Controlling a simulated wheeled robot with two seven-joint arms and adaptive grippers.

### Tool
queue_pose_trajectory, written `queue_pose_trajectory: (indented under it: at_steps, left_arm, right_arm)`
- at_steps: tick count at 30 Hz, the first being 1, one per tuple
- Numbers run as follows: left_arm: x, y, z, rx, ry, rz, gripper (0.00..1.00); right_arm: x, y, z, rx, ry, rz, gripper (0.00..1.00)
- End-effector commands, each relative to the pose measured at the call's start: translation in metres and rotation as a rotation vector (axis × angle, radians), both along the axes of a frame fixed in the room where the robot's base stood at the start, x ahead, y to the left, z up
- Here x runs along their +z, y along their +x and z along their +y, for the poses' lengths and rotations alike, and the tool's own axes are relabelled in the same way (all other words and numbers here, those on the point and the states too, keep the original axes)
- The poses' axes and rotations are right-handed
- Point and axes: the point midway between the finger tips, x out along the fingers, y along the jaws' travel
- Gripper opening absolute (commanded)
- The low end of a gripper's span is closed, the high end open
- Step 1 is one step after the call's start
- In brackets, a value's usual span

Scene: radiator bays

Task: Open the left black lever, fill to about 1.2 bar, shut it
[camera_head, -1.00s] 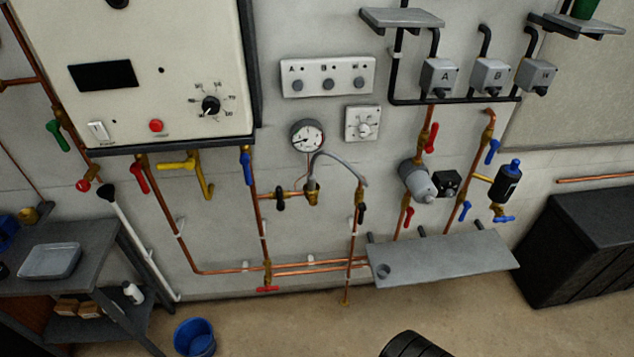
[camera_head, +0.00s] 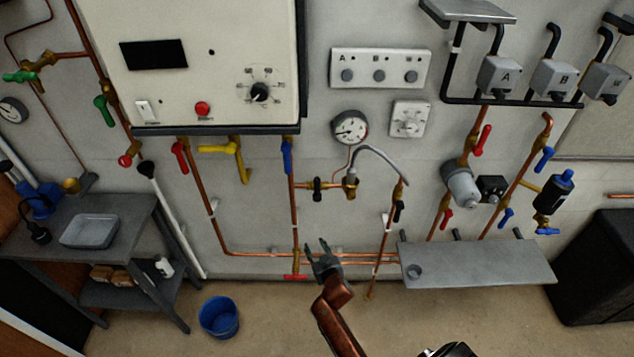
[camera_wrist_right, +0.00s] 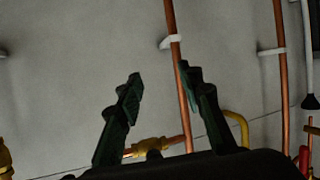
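The left black lever (camera_head: 317,189) sits on the brass filling line under the round pressure gauge (camera_head: 349,127). A second black lever (camera_head: 399,210) hangs at the right end of the grey braided hose (camera_head: 382,158). The gauge's needle is too small to read. My right gripper (camera_head: 320,248) is in front of the wall, below the left black lever and apart from it in the picture. In the right wrist view its two dark fingers (camera_wrist_right: 160,85) are spread with nothing between them. My left gripper is in neither view.
The boiler (camera_head: 215,65) hangs at upper left, with red, yellow and blue levers beneath it. A grey shelf (camera_head: 480,262) juts out at lower right. A blue bucket (camera_head: 219,316) stands on the floor. A copper pipe (camera_wrist_right: 178,75) passes behind the fingers in the wrist view.

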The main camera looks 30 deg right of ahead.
Motion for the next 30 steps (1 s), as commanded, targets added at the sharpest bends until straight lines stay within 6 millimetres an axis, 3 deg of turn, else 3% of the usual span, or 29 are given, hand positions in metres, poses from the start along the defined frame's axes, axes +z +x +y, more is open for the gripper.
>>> queue_pose_trajectory:
  at_steps: [1,3,6,9,13,19,24,30]
  left_arm:
    - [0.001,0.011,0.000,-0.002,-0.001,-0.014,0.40]
    - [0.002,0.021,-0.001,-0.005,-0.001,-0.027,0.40]
    - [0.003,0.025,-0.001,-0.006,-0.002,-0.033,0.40]
    - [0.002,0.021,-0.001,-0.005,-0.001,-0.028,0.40]
    - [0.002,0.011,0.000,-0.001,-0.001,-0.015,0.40]
    - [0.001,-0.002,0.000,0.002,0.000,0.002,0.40]
    - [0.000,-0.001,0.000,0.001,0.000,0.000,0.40]
    - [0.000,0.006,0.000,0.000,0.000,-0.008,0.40]
  right_arm:
    - [0.053,0.014,-0.008,-0.027,-0.005,-0.086,0.34]
    - [0.113,0.024,-0.018,-0.061,-0.009,-0.183,0.34]
    - [0.177,0.027,-0.029,-0.100,-0.015,-0.287,0.34]
    - [0.216,0.025,-0.035,-0.123,-0.017,-0.350,0.34]
    - [0.235,0.027,-0.040,-0.136,-0.019,-0.382,0.34]
    - [0.236,0.054,-0.049,-0.134,-0.021,-0.384,0.34]
    - [0.235,0.078,-0.058,-0.134,-0.020,-0.382,0.34]
    - [0.235,0.094,-0.065,-0.135,-0.019,-0.382,0.34]
